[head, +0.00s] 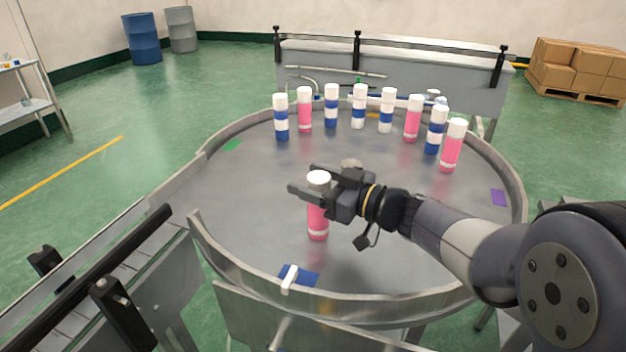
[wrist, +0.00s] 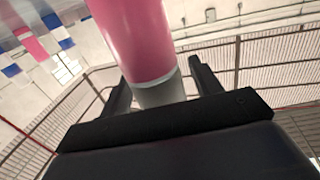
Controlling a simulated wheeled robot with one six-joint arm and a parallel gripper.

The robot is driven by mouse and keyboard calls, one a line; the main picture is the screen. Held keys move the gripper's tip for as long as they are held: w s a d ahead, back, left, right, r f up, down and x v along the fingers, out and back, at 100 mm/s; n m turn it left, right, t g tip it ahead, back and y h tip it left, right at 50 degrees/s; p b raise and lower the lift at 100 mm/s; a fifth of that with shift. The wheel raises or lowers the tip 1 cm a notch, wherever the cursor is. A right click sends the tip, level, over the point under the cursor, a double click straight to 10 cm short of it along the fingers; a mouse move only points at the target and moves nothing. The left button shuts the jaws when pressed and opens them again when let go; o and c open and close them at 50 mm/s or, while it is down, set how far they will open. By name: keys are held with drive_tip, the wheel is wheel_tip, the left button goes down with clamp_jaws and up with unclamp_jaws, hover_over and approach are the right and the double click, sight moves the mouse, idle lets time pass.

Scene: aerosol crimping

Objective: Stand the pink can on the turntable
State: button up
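The pink can (head: 318,222), with a white cap, is upright over the front middle of the grey turntable (head: 250,200); its base looks to be on the surface. My gripper (head: 312,181) is level around the cap, one finger on each side. In the wrist view the pink can (wrist: 137,45) stands between the two fingers of my gripper (wrist: 160,85), with narrow gaps beside the cap, so the fingers look open. The near finger hides part of the can in the head view.
Several pink-banded and blue-banded cans (head: 359,108) stand in an arc along the turntable's back. A raised rim surrounds it. A blue patch (head: 308,277) with a white piece lies at the front rim. A conveyor (head: 100,290) adjoins at left. The turntable's left middle is clear.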

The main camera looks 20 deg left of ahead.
drive_tip(key=shift+r, duration=0.1)
drive_tip(key=shift+d+r, duration=0.1)
drive_tip(key=shift+d, duration=0.05)
drive_tip(key=v, duration=1.1)
drive_tip(key=shift+d, duration=0.3)
drive_tip(key=shift+s, duration=0.15)
idle(0.8)
